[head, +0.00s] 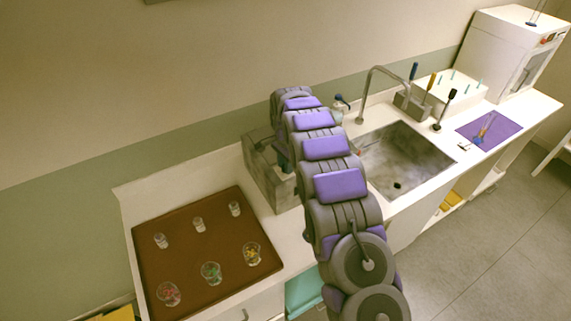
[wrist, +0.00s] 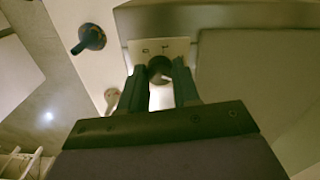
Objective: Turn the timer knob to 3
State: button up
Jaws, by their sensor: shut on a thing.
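The timer knob (wrist: 158,68) shows in the wrist view as a small dark round part between my fingertips. It sits in front of a pale plate (wrist: 157,48) with small marks that I cannot read. My gripper (wrist: 160,72) is shut on the knob, one finger on each side. Which number the knob points to cannot be told. In the head view my arm ends at a grey box (head: 258,165) beside the sink. The knob and fingertips are mostly hidden there by the arm.
A brown tray (head: 185,262) with several small glasses and bottles lies at left. The sink (head: 398,172) with its faucet (head: 374,78) is to the right of my arm. A purple mat (head: 487,131) and a white machine (head: 498,60) stand farther right.

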jog(key=shift+w+r, duration=0.1)
jog(key=o, duration=1.1)
jog(key=shift+a, duration=0.15)
jog(key=shift+c, duration=0.2)
notch_tip(320, 180, up, 17)
dwell(0.3)
